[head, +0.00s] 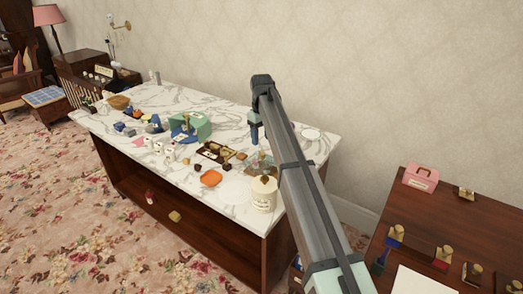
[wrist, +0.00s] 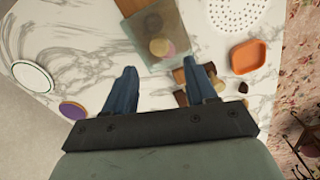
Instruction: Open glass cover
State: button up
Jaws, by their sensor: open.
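A clear glass cover (wrist: 172,58) shows at the top middle of the wrist view, with a wooden board beside it and round pale and purple items seen through it. In the head view the glass cover (head: 259,163) stands on the marble counter behind a white canister, small and partly hidden. My gripper (head: 254,137) is above the counter, near the cover. In the wrist view my gripper (wrist: 160,78) points down with its blue fingers apart and nothing between them. The cover lies just beyond the fingertips; I cannot tell the exact height gap.
An orange dish (wrist: 248,56) lies to the right of the cover, by small brown pieces. A white canister (head: 263,198) stands at the counter's front. A green box (head: 190,125) stands farther left on the counter.

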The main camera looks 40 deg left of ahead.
aim_at(262, 153)
notch_tip(262, 153, down, 6)
jog(key=shift+f, duration=0.25)
jog(key=shift+c, duration=0.4)
grip_shut()
dwell(0.4)
